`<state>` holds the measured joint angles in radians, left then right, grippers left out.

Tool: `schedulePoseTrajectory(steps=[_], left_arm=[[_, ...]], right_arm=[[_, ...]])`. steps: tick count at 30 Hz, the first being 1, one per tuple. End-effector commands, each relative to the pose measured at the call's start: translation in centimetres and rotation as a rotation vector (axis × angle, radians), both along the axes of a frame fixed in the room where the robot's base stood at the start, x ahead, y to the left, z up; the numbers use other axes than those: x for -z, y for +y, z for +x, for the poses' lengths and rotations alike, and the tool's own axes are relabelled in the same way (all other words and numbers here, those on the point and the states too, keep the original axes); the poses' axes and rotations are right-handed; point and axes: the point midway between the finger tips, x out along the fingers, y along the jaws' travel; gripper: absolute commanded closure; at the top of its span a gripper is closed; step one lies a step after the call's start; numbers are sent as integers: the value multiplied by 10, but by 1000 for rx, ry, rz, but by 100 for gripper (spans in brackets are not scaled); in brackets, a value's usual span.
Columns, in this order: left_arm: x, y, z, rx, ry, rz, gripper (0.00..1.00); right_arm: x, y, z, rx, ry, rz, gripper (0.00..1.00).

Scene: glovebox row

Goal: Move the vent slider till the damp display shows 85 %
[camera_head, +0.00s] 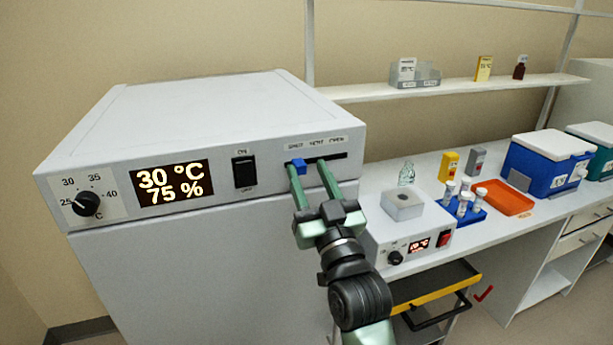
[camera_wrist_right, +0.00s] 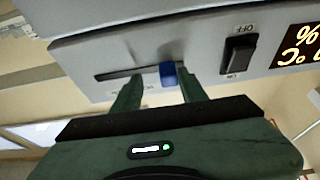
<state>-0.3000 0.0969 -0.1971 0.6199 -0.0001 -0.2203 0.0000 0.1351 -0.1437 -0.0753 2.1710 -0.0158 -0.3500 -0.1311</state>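The white cabinet (camera_head: 210,110) has a dark display (camera_head: 174,185) reading 30 °C and 75 %. The blue vent slider (camera_head: 299,167) sits near the left, SHUT end of its dark slot (camera_head: 335,158). My right gripper (camera_head: 309,167) is at the slot, open, with its green fingers either side of the slider. The slider is close to the left finger; I cannot tell whether they touch. In the right wrist view the picture is turned over, and the slider (camera_wrist_right: 168,74) shows between the fingers, nearer the right-hand one. My left gripper is not in view.
A black rocker switch (camera_head: 244,171) and a temperature knob (camera_head: 86,204) are on the same panel. To the right a bench holds a small heater unit (camera_head: 415,240), a blue tube rack (camera_head: 463,208), an orange tray (camera_head: 502,198) and a blue cool box (camera_head: 545,170). A shelf (camera_head: 460,88) runs above.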

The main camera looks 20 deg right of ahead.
Motion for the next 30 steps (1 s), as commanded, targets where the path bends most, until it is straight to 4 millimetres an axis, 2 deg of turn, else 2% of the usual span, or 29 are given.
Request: schedulePoseTrajectory(steps=[3,6,11,15,24,30], left_arm=[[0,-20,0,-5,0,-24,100],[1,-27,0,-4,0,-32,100],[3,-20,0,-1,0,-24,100],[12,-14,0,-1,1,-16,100],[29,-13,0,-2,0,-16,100],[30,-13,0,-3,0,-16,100]], right_arm=[[0,0,0,0,0,1,58],[0,0,0,0,0,1,58],[2,0,-3,0,0,1,58],[12,0,-20,0,0,1,58],[29,-1,-64,-1,1,0,58],[30,-1,-72,-1,0,0,58]])
